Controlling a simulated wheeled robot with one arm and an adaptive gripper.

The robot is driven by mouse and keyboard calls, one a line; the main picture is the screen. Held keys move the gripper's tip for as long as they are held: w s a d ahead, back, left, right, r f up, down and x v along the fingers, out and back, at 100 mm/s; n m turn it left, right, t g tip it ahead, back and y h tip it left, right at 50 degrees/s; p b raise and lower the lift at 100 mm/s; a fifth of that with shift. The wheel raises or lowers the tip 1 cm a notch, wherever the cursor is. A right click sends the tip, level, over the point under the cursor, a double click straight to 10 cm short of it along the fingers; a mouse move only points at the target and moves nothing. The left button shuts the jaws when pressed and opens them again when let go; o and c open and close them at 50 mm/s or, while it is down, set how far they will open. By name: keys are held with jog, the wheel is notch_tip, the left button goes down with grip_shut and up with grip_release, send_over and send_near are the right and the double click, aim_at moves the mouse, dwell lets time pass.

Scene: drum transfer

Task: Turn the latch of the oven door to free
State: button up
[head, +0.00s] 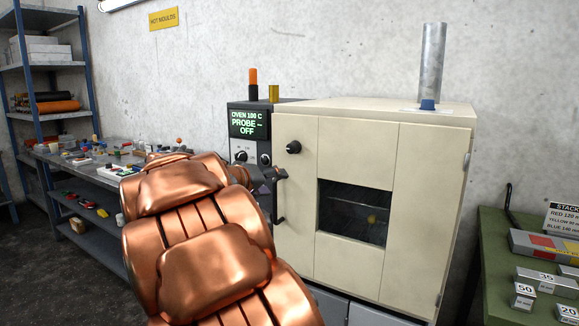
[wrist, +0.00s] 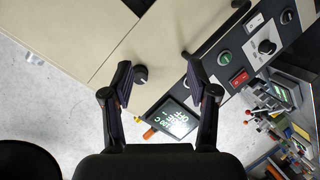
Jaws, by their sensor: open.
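The cream oven (head: 357,130) stands against the wall with its door shut. The latch, a round black knob (head: 293,147), sits at the door's upper left; its turned position is too small to tell. My gripper (head: 272,182) is below and left of the latch in the head view, partly hidden by my arm. In the wrist view my gripper (wrist: 158,70) is open and empty. The latch (wrist: 140,74) shows between its fingers, closer to the left one, and looks beyond the tips and untouched.
A black door handle (head: 278,201) runs vertically below the latch, close to my gripper. The control panel (head: 249,125) left of the door reads "OVEN 100 C PROBE -- OFF". A cluttered bench (head: 62,157) stands left; a green table (head: 500,250) stands right.

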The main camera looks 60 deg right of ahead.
aim_at(290, 148)
jog(key=shift+w+d+r+h+b, duration=0.15)
jog(key=shift+w+d+r+h, duration=0.6)
jog(key=shift+d, duration=1.65)
jog(key=shift+w+d+r+h+b, duration=0.15)
jog(key=shift+w+d+r+h, duration=0.5)
jog(key=shift+d, duration=1.75)
jog(key=shift+w+d+r+h+b, duration=0.15)
jog(key=shift+w+d+r+h, duration=0.55)
jog(key=shift+d, duration=1.7)
jog(key=shift+r+y, duration=0.3)
jog(key=shift+r, duration=0.15)
grip_shut()
